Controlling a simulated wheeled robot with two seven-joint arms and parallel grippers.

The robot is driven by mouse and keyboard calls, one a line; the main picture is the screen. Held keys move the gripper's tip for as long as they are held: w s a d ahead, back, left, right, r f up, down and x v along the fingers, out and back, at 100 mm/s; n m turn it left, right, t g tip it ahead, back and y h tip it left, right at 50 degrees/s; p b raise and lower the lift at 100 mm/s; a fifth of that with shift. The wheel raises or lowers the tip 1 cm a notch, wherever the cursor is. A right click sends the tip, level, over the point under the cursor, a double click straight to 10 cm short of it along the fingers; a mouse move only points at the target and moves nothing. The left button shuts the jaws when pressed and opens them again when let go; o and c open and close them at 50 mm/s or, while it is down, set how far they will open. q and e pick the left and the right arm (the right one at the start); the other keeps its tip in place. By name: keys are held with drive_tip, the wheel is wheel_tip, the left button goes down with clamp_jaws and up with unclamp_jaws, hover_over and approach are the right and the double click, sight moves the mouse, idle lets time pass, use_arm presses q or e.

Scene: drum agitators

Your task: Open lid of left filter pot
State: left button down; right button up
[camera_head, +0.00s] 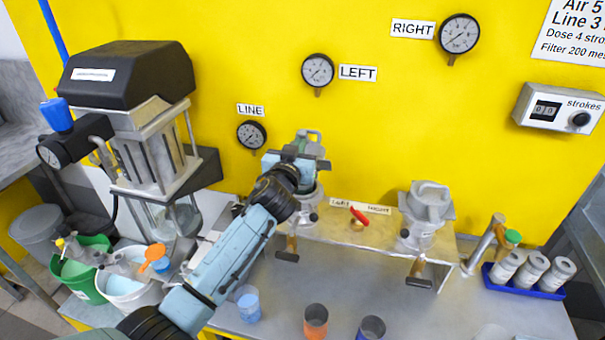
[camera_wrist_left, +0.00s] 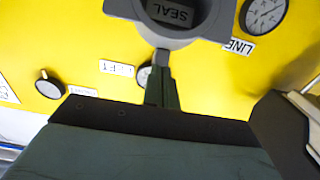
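The left filter pot (camera_head: 307,213) stands at the left end of the metal shelf, partly hidden behind my left gripper. Its grey lid (camera_head: 308,137) appears tilted up above the pot, with its loop handle at the top. In the left wrist view, a grey round part of the lid (camera_wrist_left: 205,28) shows a dark centre marked SEAL. My left gripper (camera_head: 293,157) is at the lid. In the left wrist view its fingers (camera_wrist_left: 162,78) are close together around a narrow grey tab of the lid. My right gripper is out of view.
The right filter pot (camera_head: 425,212) has its lid down. A red-handled valve (camera_head: 358,217) sits between the pots. Cups (camera_head: 316,321) stand in front, and a blue tray (camera_head: 525,287) of canisters at right.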

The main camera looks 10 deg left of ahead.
sight(301, 135)
use_arm(q)
drive_tip(key=shift+w+r, duration=0.15)
drive_tip(key=shift+r, duration=0.05)
drive_tip(key=shift+w+r+b, duration=0.2)
drive_tip(key=shift+w+r, duration=0.1)
drive_tip(key=shift+w, duration=0.3)
drive_tip(key=shift+w+r+b, duration=0.15)
drive_tip(key=shift+w+r, duration=0.1)
drive_tip(key=shift+w, duration=0.35)
drive_tip(key=shift+w+r+b, duration=0.2)
drive_tip(key=shift+w+r, duration=0.1)
drive_tip(key=shift+w, duration=0.3)
